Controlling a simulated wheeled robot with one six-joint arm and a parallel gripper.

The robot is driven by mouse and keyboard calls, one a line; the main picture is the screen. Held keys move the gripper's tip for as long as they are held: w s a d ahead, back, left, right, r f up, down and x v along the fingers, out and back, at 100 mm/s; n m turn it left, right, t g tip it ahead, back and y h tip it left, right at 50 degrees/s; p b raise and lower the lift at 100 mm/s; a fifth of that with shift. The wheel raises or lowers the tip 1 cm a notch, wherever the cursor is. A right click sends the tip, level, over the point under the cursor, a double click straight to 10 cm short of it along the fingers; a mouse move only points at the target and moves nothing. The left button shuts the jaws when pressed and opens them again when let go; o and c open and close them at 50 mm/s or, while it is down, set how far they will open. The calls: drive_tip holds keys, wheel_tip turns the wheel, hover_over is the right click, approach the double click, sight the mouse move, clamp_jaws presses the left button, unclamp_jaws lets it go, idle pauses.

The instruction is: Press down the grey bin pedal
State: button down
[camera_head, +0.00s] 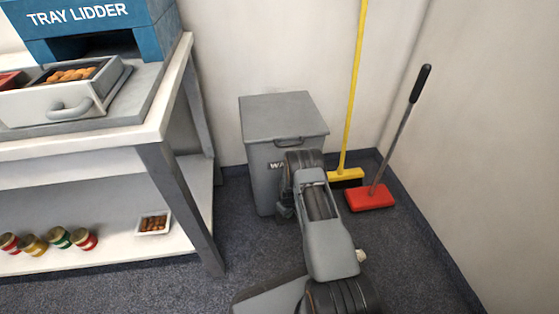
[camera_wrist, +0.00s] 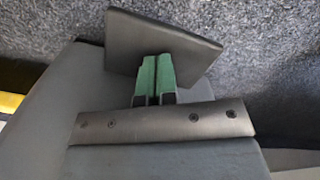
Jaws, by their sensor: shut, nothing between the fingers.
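The grey bin (camera_head: 284,117) stands upright against the back wall with its flat lid closed. My arm covers much of its front and hides its pedal in the head view. In the wrist view the pedal (camera_wrist: 190,45) is a dark, flat, tilted plate against the carpet. My gripper (camera_wrist: 156,62) shows there as two green fingers, shut together and empty. The fingertips overlap the pedal plate in the picture. I cannot tell whether they touch it. In the head view my gripper's fingertips are hidden behind my arm.
A yellow broom (camera_head: 346,176) and a red-headed brush (camera_head: 370,197) stand right of the bin. A white table (camera_head: 150,130) with a lower shelf is on the left, its leg close to the bin. Dark carpet (camera_head: 415,250) is clear at the right.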

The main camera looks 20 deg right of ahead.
drive_tip(key=shift+w+f, duration=0.1)
drive_tip(key=shift+f, duration=2.25)
drive_tip(key=shift+r+p, duration=2.85)
drive_tip(key=shift+r, duration=1.7)
